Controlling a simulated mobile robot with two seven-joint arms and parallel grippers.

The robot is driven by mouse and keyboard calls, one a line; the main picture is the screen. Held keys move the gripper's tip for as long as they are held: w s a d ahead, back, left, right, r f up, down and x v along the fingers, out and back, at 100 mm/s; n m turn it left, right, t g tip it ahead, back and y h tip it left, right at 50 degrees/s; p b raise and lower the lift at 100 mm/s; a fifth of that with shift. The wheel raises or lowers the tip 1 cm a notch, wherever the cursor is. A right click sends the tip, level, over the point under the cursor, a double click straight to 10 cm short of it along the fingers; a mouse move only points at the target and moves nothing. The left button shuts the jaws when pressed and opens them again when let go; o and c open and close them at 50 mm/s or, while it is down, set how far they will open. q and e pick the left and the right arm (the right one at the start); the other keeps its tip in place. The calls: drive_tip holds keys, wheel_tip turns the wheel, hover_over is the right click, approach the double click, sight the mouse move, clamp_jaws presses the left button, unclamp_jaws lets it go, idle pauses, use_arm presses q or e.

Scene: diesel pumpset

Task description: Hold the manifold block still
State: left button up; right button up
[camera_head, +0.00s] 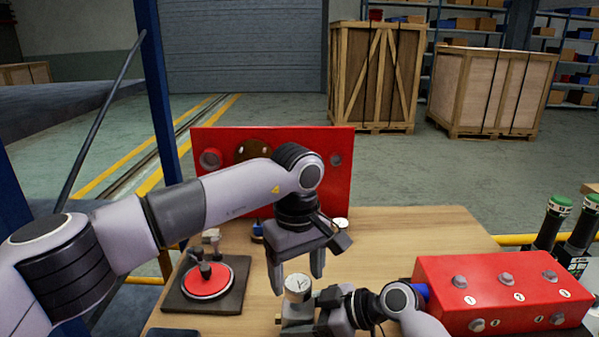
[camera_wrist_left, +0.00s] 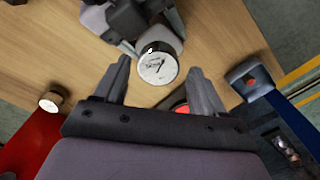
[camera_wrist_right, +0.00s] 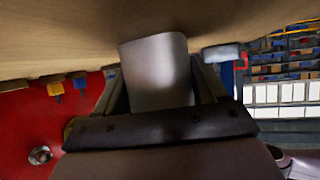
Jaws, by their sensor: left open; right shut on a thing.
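The grey metal manifold block (camera_head: 296,314) stands on the wooden table at lower centre, with a round white-faced gauge (camera_head: 298,287) on top. My right gripper (camera_head: 322,311) is shut on the block from the right. In the right wrist view the smooth grey block (camera_wrist_right: 157,72) sits between its fingers. My left gripper (camera_head: 296,277) is open, pointing down just above the gauge. In the left wrist view the gauge (camera_wrist_left: 157,66) shows between and beyond the spread fingertips; I cannot tell whether they touch it.
A red box with numbered bolts (camera_head: 504,290) stands at the right. A dark plate with a red disc (camera_head: 207,284) lies at the left. A red upright panel (camera_head: 338,185) stands at the table's back. The table's back right (camera_head: 430,228) is clear.

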sight(299, 283)
use_arm(q)
drive_tip(key=shift+f, duration=1.55)
drive_tip(key=c, duration=1.2)
drive_tip(key=shift+c, duration=0.2)
drive_tip(key=m, duration=0.5)
drive_tip(key=shift+m, duration=0.4)
drive_tip(key=m, duration=0.6)
drive_tip(key=o, duration=1.3)
drive_tip(key=shift+d, duration=0.15)
drive_tip(key=shift+s, duration=0.1)
drive_tip(key=shift+c, duration=0.2)
